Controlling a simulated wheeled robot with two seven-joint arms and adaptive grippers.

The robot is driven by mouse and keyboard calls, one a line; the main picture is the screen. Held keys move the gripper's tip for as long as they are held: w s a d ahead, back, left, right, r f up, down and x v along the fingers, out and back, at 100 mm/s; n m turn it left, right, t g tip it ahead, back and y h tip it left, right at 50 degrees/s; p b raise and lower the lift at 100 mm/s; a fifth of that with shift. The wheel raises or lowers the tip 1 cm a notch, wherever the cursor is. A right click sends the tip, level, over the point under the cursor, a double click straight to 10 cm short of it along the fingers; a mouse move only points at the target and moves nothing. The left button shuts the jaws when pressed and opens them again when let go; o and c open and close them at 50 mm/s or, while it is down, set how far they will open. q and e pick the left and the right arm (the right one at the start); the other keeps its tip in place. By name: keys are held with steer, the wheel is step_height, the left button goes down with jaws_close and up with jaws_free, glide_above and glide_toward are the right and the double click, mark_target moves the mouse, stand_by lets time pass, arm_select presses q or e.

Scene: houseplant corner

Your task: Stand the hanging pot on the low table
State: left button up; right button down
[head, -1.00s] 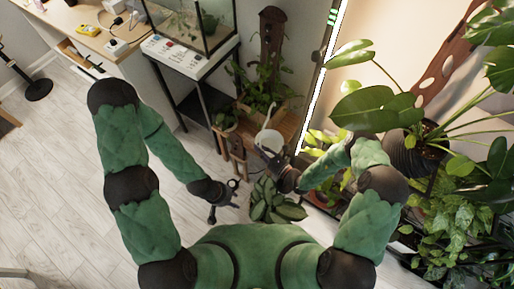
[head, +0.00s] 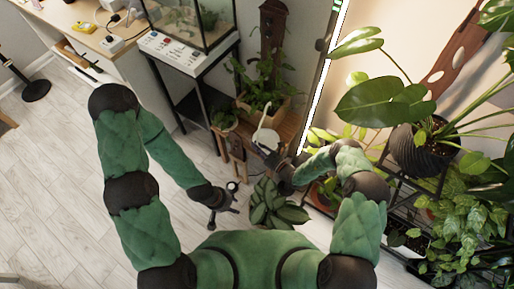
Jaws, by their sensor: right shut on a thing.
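My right gripper (head: 264,152) is shut on a white object, which I take to be the hanging pot (head: 266,138). A thin, pale curved part rises from its top. The fingers hide part of it. It shows in front of the low wooden table (head: 287,127); I cannot tell whether it touches the tabletop. My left gripper (head: 228,204) is empty, with its fingers apart, over the floor to the lower left of the table.
A wooden planter (head: 277,104) and a small potted plant (head: 224,120) stand at the table. A leafy plant (head: 275,206) is just in front of me. A glass tank (head: 193,22) stands behind left, a plant rack (head: 420,165) right.

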steer(key=shift+r, duration=0.1)
steer(key=c, duration=1.2)
jaws_free()
steer(key=shift+c, duration=0.2)
